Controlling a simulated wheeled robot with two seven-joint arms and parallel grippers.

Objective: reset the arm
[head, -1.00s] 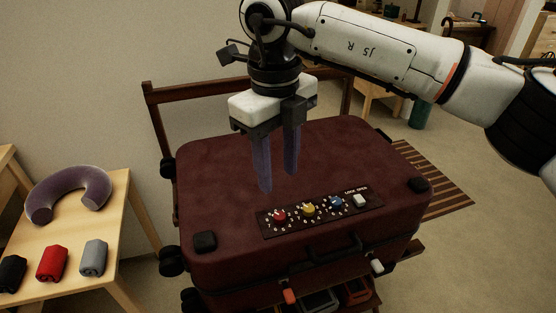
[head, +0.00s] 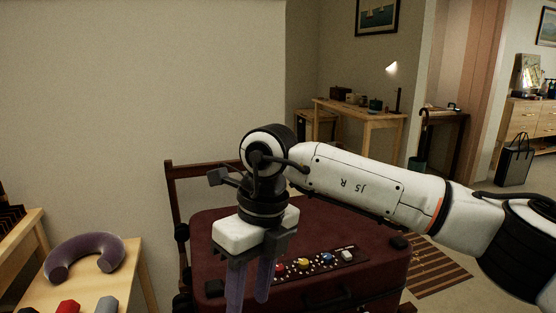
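My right arm comes in from the right side of the head view. Its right gripper (head: 249,302) points down with its two purple fingers apart and nothing visible between them. It hangs in front of the left part of the closed dark red suitcase (head: 340,232) and hides some of its lid. The suitcase's panel carries a red dial (head: 280,268), a yellow dial (head: 303,264), a blue dial (head: 327,258) and a white button (head: 347,255). The suitcase's lower front is cut off by the picture edge. My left gripper is not in view.
A wooden table (head: 125,275) at left holds a purple neck pillow (head: 84,258) and red and grey rolled items, partly cut off. A wooden rack rail (head: 172,215) stands behind the suitcase. A striped rug (head: 440,270) lies right. A desk (head: 360,115) stands far back.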

